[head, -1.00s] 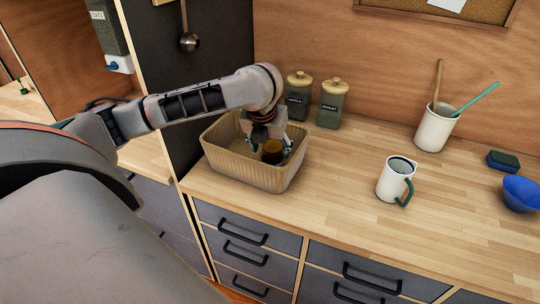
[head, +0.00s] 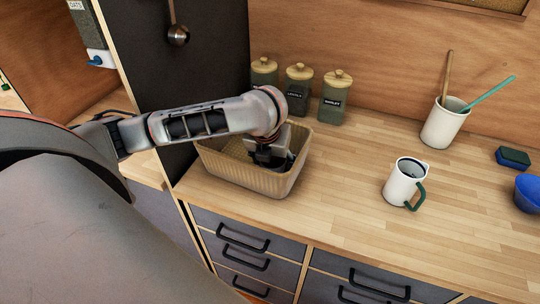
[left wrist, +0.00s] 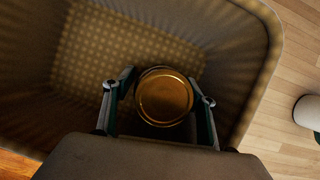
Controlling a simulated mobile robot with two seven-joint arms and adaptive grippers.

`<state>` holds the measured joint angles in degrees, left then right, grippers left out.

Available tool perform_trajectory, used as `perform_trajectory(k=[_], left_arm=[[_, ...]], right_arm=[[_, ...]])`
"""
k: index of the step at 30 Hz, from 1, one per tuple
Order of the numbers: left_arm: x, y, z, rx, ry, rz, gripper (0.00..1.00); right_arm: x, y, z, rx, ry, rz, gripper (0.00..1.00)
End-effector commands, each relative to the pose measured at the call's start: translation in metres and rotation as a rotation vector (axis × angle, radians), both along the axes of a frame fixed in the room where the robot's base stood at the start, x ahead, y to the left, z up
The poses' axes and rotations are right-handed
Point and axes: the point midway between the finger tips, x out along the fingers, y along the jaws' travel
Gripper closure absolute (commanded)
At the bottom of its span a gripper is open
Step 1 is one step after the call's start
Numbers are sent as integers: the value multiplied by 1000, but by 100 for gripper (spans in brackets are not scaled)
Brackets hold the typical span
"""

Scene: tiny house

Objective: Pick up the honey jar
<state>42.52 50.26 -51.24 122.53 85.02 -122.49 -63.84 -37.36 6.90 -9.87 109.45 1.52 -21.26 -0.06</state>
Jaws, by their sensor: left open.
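The honey jar (left wrist: 164,97) shows in the left wrist view as a round amber-gold top inside the tan ribbed basket (left wrist: 262,75). In the head view the basket (head: 240,178) stands on the counter, and the jar is hidden behind my gripper and arm. My left gripper (left wrist: 160,100) is open, with one finger on each side of the jar. It reaches down into the basket in the head view (head: 270,158). I cannot tell whether the fingers touch the jar. My right gripper is not in view.
Several lidded green canisters (head: 335,98) stand behind the basket. A white mug (head: 402,184) with a green handle, a utensil pot (head: 442,125), a sponge (head: 513,157) and a blue bowl (head: 529,193) are to the right. The counter between basket and mug is clear.

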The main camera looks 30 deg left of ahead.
Motion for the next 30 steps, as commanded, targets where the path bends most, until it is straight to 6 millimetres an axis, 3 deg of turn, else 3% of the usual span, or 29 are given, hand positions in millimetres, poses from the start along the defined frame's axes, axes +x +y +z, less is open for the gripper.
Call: perform_trajectory(k=[9, 14, 15, 30], left_arm=[[-1, -2, -1, -1, 0, 0, 44], [-1, -2, -1, -1, 0, 0, 85], [-1, -2, -1, -1, 0, 0, 88], [3, 4, 6, 0, -3, 2, 88]], right_arm=[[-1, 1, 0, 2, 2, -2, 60], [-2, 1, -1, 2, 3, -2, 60], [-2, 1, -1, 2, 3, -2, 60], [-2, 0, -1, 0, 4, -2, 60]])
